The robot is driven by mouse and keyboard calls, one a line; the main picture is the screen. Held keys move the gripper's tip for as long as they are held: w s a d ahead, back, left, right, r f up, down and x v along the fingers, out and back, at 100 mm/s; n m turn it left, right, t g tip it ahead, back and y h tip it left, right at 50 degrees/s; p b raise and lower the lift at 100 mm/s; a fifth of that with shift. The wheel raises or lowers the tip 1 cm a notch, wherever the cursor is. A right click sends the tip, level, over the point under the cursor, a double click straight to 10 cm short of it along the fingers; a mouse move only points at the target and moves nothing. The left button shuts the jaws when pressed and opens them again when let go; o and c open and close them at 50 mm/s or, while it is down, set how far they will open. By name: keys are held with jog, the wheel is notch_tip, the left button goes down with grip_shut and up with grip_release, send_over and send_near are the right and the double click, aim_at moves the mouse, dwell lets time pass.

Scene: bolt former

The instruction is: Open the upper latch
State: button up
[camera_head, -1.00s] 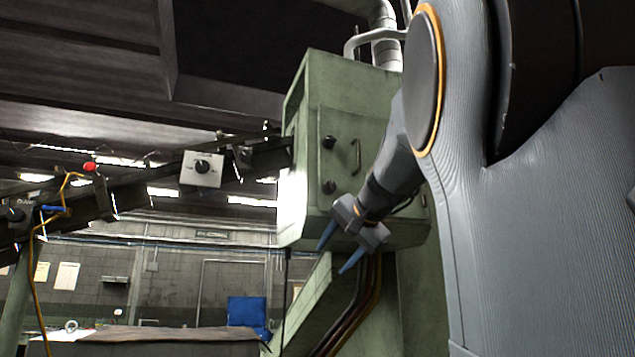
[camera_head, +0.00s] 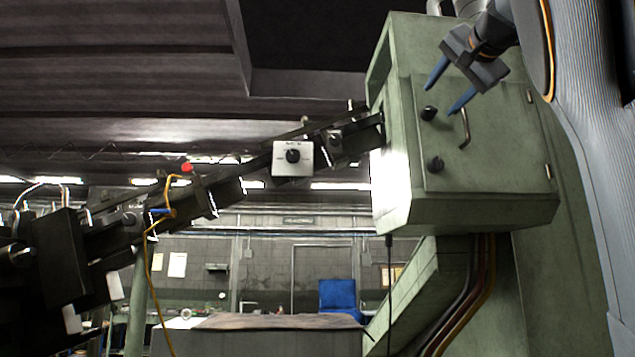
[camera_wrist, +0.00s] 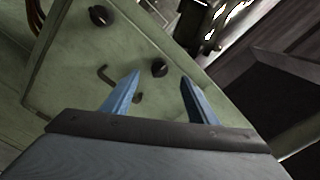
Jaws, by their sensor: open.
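The upper latch (camera_head: 429,113) is a black knob near the left edge of the door (camera_head: 490,165) on a green cabinet. The lower latch (camera_head: 435,164) is a similar knob below it. A bent handle (camera_head: 464,128) sits to their right. My gripper (camera_head: 441,99) has blue fingers spread apart, empty, and appears close to the upper latch in the head view. In the wrist view, the upper latch (camera_wrist: 159,67) shows beyond and between the fingertips (camera_wrist: 161,76), with no visible contact. The lower latch (camera_wrist: 100,15) is farther up-left. The handle is partly hidden by a finger.
A dark beam (camera_head: 240,172) with a white switch box (camera_head: 293,158) runs left from the cabinet. Cables (camera_head: 468,300) and a sloped green support (camera_head: 415,290) lie below. A blue chair (camera_head: 340,297) and a covered table stand in back.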

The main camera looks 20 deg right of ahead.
aim_at(432, 109)
jog(key=p+x, duration=0.1)
jog(key=x, duration=0.5)
jog(key=shift+p, duration=0.35)
jog(key=shift+w+n, duration=0.3)
jog(key=shift+s+d+n, duration=0.1)
jog(key=shift+n, duration=0.5)
jog(key=shift+f+n, duration=0.1)
jog(key=shift+n, duration=1.8)
jog(key=n+b, duration=0.2)
jog(key=n, duration=0.1)
jog(key=shift+f, duration=0.15)
jog(key=shift+r+n+b, duration=0.2)
jog(key=shift+n+b, duration=0.55)
jog(key=shift+n, duration=0.45)
